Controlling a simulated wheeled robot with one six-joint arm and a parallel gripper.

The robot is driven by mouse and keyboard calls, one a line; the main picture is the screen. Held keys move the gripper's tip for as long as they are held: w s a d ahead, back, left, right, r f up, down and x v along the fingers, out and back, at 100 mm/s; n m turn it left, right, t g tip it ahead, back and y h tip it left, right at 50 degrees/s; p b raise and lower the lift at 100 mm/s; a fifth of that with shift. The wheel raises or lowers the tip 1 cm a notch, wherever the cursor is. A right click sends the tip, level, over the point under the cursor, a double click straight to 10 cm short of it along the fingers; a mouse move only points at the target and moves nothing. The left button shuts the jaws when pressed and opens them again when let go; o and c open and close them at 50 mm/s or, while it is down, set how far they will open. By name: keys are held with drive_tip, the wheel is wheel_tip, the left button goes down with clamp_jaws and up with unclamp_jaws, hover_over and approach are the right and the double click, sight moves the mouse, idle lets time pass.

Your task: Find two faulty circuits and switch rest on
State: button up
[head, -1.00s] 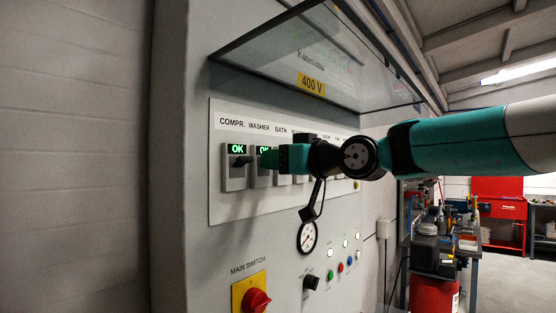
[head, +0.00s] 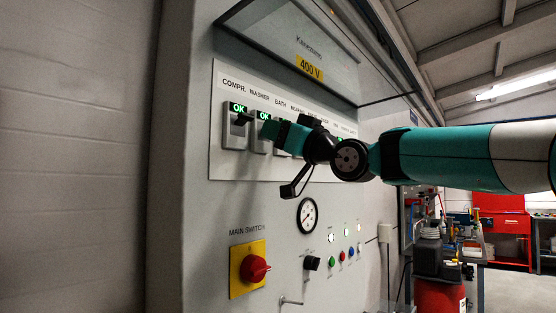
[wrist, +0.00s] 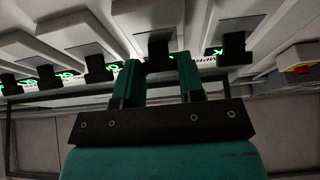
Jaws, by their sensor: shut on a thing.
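The breaker panel (head: 218,160) is on a grey cabinet, with a row of switches under labels. The COMPR. switch (head: 234,135) at the left has a lit green OK. The WASHER switch beside it also shows a lit green OK (head: 264,115). My teal gripper (head: 270,130) is at the WASHER switch. In the wrist view, its fingers (wrist: 158,82) are shut around the black WASHER lever (wrist: 158,50); the COMPR. lever (wrist: 234,46) is right of them. Several levers to the left have green displays, partly cut off. My arm hides most switches further right in the head view.
A glass cover (head: 290,50) juts out above the panel. Below are a gauge (head: 307,215), a red-and-yellow main switch (head: 249,269), a black knob (head: 312,263) and small coloured buttons (head: 342,255). A cluttered bench (head: 450,250) stands at the right.

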drive_tip(key=t+y+b, duration=0.1)
drive_tip(key=b, duration=0.1)
drive_tip(key=f+t+y+b, duration=0.1)
drive_tip(key=b, duration=0.1)
drive_tip(key=f+t+y+b, duration=0.1)
drive_tip(key=b, duration=0.2)
drive_tip(key=shift+w+a+y, duration=0.2)
drive_tip(key=shift+a+y, duration=0.05)
drive_tip(key=shift+y, duration=0.15)
drive_tip(key=o, duration=0.9)
drive_tip(key=shift+o, duration=0.2)
drive_tip(key=b+v, duration=1)
drive_tip(key=v, duration=0.7)
drive_tip(key=shift+f, duration=0.3)
